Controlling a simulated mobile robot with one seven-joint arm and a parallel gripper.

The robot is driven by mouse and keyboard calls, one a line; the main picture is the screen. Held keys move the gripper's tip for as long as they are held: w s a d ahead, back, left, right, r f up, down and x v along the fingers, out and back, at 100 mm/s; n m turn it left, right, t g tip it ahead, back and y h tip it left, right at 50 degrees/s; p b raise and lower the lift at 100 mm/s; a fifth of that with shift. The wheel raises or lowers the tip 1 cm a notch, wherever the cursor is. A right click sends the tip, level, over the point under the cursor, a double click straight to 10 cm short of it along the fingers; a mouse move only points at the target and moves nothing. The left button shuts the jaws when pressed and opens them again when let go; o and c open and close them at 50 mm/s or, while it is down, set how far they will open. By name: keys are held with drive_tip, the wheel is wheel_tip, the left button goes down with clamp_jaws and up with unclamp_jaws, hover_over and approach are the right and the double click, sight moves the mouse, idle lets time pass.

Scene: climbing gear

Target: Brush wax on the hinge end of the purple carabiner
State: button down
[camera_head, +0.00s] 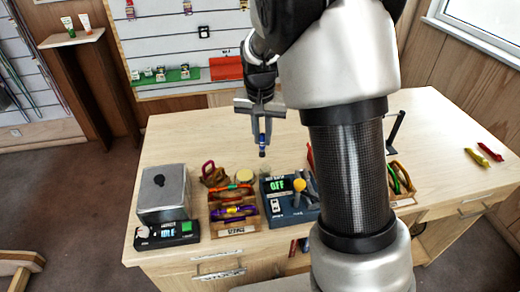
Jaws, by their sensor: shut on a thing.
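My gripper (262,135) hangs above the middle of the table, pointing down. It is shut on a slim blue tool (262,141) with a dark lower end, likely a brush; it is too small to be sure. The tool is clear of the objects near the front edge. A purple carabiner (234,211) appears to lie in a wooden tray (235,228) at the front, among yellow, green and orange gear. Which end has its hinge cannot be told. A blue unit (288,214) with a green "OFF" display stands right of the tray.
A grey box (164,193) with an "IDLE" panel (168,234) stands at the front left of the table (180,136). A yellow knob (299,185) is by the blue unit. Yellow (477,157) and red (490,151) items lie far right. My arm hides the centre right. The back left is clear.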

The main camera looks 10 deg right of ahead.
drive_tip(key=shift+w+a+f+b, duration=0.1)
drive_tip(key=shift+a+f+b, duration=0.3)
drive_tip(key=shift+a+f, duration=0.65)
drive_tip(key=shift+a+f+b, duration=0.45)
drive_tip(key=shift+a+f, duration=0.35)
drive_tip(key=shift+f, duration=0.4)
drive_tip(key=shift+w+a+f+b, duration=0.1)
drive_tip(key=shift+a+f+b, duration=0.3)
drive_tip(key=shift+a+f, duration=0.65)
drive_tip(key=shift+s+d+f+b, duration=0.1)
drive_tip(key=shift+f+b, duration=0.35)
drive_tip(key=shift+f, duration=0.25)
wheel_tip(320, 180, up, 7)
drive_tip(key=p, duration=0.4)
idle(0.9)
